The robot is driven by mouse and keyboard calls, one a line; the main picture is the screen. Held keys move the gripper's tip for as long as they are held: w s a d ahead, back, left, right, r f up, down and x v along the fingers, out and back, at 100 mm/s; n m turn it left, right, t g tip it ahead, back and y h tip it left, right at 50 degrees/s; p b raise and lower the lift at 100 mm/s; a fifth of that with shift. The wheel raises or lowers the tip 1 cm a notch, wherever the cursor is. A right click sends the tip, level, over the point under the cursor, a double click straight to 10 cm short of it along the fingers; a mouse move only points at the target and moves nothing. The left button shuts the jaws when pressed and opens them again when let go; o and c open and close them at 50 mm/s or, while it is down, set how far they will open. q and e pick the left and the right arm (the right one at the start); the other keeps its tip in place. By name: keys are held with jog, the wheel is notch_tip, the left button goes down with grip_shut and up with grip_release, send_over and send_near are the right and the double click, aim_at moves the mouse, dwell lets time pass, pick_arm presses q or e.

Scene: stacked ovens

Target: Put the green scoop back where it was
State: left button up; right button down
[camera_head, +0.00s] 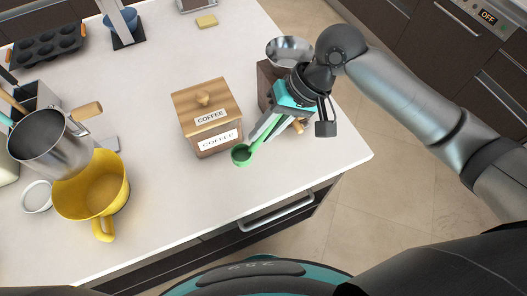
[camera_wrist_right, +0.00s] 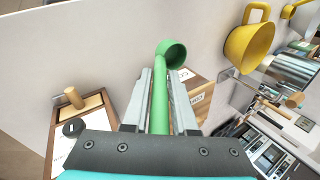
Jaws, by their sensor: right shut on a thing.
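The green scoop (camera_head: 241,155) is held by its handle in my right gripper (camera_head: 264,130), which is shut on it. Its round cup points away from the fingers, in front of the coffee box's right corner in the head view. In the right wrist view the scoop (camera_wrist_right: 161,90) runs between the two fingers (camera_wrist_right: 159,78), with its cup beyond the tips. The wooden-lidded coffee box (camera_head: 208,117) stands just left of the gripper, lid on; it also shows partly behind the fingers in the wrist view (camera_wrist_right: 197,97). My left gripper is not in view.
A wooden grinder (camera_head: 265,88) with a metal bowl (camera_head: 289,50) stands behind my right gripper, partly hidden. A yellow pitcher (camera_head: 92,190), a metal jug (camera_head: 50,145) and a muffin tray (camera_head: 46,47) are at the left. The white counter (camera_head: 190,215) is clear in front of the coffee box.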

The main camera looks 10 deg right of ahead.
notch_tip(320, 180, down, 8)
jog(key=shift+r+b, duration=0.1)
jog(key=shift+b, duration=0.55)
jog(key=shift+f, duration=0.25)
jog(key=shift+f, duration=0.15)
jog(key=c, duration=0.7)
grip_release()
jog(key=p+v, duration=0.1)
jog(key=v, duration=1.1)
jog(key=shift+p, duration=0.35)
